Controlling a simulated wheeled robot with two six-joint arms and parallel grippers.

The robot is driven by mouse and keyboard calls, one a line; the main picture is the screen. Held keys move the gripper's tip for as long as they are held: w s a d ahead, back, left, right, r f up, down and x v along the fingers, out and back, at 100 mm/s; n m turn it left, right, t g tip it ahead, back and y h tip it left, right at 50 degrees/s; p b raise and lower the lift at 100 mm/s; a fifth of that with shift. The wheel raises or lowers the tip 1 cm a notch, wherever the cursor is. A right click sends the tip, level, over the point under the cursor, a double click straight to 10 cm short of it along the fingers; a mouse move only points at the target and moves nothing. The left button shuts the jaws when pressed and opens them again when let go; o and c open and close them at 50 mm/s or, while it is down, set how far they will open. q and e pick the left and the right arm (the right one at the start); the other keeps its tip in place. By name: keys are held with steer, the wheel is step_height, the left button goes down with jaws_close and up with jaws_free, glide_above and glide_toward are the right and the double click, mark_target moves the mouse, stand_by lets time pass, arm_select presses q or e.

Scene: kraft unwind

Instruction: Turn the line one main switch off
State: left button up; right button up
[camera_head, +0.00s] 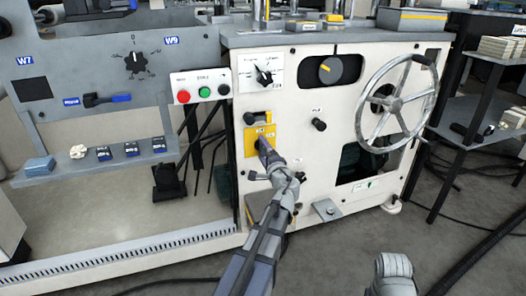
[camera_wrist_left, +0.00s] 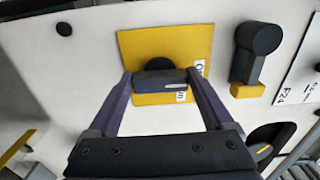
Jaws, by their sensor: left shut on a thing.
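The main switch is a yellow plate (camera_head: 250,137) with a dark handle, on the white front panel of the machine. In the left wrist view the plate (camera_wrist_left: 135,48) shows tilted, with a black round hub and a dark grey handle (camera_wrist_left: 160,82) lying across it. Small white labels sit at its right side, too small to read fully. My left gripper (camera_head: 261,146) reaches the plate; in the wrist view its two fingers (camera_wrist_left: 160,77) are shut on the handle's two ends. In the head view the gripper hides most of the handle. My right gripper does not show.
A black knob with a yellow part (camera_head: 257,117) sits just above the plate. A dial panel (camera_head: 263,75), a black knob with a yellow mark (camera_head: 330,69) and a large handwheel (camera_head: 398,102) are higher and right.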

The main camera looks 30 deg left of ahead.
arm_select(q)
steer(key=o, duration=1.1)
steer(key=v, duration=0.7)
steer(key=shift+s+d, duration=0.25)
steer(key=shift+s, duration=0.05)
